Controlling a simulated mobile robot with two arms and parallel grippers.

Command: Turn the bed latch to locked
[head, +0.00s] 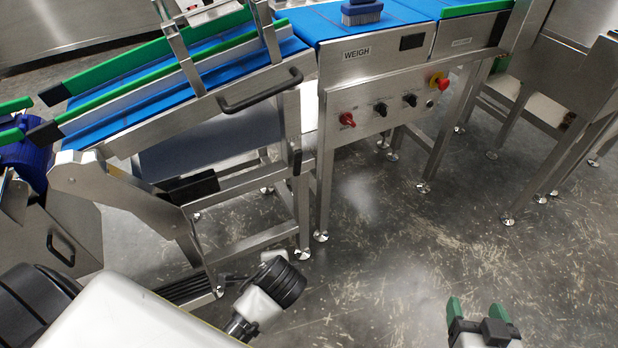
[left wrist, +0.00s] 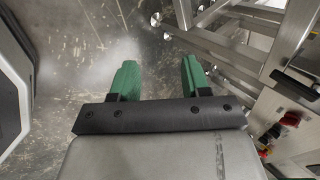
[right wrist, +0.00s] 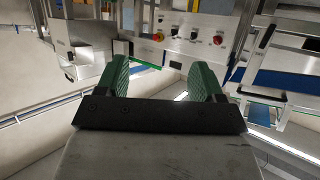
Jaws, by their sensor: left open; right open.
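The tilted conveyor bed (head: 195,115) is at the left in the head view, with a blue belt and green side rails. A long black handle (head: 260,92) is on its side. A small dark upright piece (head: 297,162) sits on the leg below; I cannot tell if it is the bed latch or how it is turned. My right gripper (head: 482,318) is at the bottom right over the floor, open and empty, also in the right wrist view (right wrist: 160,85). My left gripper, in the left wrist view (left wrist: 158,82), is open and empty over the floor.
The weigh station (head: 385,55) stands in the middle, with a red knob (head: 347,119), black knobs and a red-and-yellow stop button (head: 440,82). Steel legs stand at the right. The floor (head: 370,260) in front is clear.

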